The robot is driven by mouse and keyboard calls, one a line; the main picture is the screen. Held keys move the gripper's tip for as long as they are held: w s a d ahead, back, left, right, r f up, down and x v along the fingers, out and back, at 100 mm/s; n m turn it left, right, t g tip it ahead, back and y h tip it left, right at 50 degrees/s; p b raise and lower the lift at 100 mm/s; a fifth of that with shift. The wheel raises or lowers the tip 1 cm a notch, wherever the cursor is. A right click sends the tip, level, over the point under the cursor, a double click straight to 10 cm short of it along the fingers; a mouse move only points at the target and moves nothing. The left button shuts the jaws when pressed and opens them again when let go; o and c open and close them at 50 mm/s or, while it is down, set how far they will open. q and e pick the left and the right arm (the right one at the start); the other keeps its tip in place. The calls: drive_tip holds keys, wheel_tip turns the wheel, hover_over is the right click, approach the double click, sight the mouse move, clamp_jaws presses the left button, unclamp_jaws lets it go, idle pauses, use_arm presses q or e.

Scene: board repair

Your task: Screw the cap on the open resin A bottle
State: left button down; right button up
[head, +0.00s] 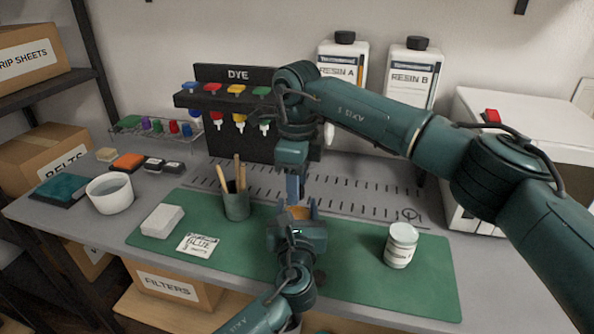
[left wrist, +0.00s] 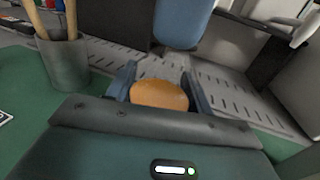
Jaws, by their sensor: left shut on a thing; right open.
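The resin A bottle (head: 342,65) stands upright at the back wall with a black cap (head: 345,37) on it. My left gripper (head: 296,212) is shut on an orange-brown rounded thing above the green mat; the thing (left wrist: 160,95) shows between the fingers in the left wrist view, and I cannot tell what it is. My right gripper (head: 293,188) is open just above it, pointing down; one blue finger (left wrist: 181,22) shows in the left wrist view. A small dark round thing (head: 320,277) lies on the mat beside my left gripper, partly hidden. I see no uncapped resin A bottle.
The resin B bottle (head: 412,70) stands beside resin A. A white lidded jar (head: 401,246) is on the right of the mat (head: 355,285). A brush cup (head: 236,205), a white block (head: 162,221) and a label card (head: 198,244) are on the left. The dye rack (head: 237,75) stands behind.

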drive_tip(key=shift+c, duration=0.2)
clamp_jaws()
drive_tip(key=shift+o, duration=1)
unclamp_jaws()
wheel_tip(320, 180, up, 12)
use_arm(q)
drive_tip(key=c, duration=0.5)
unclamp_jaws()
